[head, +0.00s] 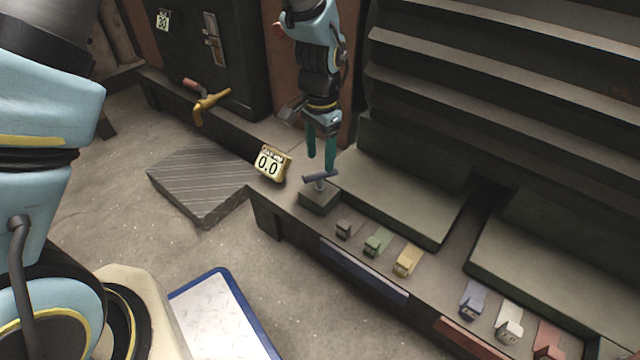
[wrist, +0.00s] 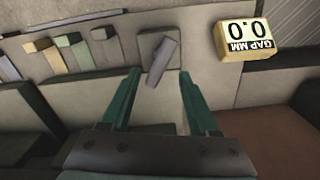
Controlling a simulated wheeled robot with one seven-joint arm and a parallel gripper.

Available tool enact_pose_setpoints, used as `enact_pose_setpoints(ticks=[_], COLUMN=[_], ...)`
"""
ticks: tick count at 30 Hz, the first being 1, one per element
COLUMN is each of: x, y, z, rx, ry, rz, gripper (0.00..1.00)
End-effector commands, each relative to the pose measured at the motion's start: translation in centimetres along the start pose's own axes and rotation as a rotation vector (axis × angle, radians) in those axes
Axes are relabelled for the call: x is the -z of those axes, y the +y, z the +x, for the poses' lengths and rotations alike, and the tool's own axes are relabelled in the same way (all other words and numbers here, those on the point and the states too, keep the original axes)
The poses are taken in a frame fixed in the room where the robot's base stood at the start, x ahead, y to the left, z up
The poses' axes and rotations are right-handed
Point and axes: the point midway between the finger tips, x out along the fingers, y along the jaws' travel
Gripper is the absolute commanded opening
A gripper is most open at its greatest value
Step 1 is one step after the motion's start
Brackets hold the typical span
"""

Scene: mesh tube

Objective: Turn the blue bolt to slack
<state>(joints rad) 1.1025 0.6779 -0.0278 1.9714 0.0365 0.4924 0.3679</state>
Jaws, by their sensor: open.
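A T-shaped bolt with a blue-grey crossbar (head: 321,177) stands on a square grey block (head: 319,199) on the ledge. In the wrist view its crossbar (wrist: 160,62) lies at a slant over the block, between and just beyond the fingertips. My gripper (head: 321,162) points down above the bolt with teal fingers open. In the wrist view the fingers (wrist: 160,74) are apart, with nothing held between them. A yellow gap display (head: 271,163) beside the bolt reads 0.0; it also shows in the wrist view (wrist: 242,40).
Small grey, green and yellow blocks (head: 406,260) sit along the ledge, with blue, white and red ones (head: 508,322) farther right. A yellow-handled valve (head: 209,103) and a ridged plate (head: 200,180) are at left. Dark stepped slats (head: 490,90) rise behind.

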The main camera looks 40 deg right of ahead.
Motion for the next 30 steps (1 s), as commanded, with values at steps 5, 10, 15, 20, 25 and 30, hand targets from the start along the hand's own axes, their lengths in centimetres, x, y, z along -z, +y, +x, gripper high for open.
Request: enact_pose_setpoints(ticks=[5,10,15,20,25,30], x=[-0.1,-0.1,-0.1,0.0,-0.1,-0.1], y=[0.0,-0.1,-0.1,-0.1,-0.1,-0.1], z=[4.1,6.5,7.5,7.6,7.6,7.6], rx=[-0.001,0.000,0.001,0.001,0.001,0.001], ry=[-0.003,-0.002,-0.001,0.000,0.000,0.000], rz=[0.000,0.000,-0.001,-0.001,-0.001,-0.001], gripper=[0.61,0.61,0.61,0.61,0.60,0.41])
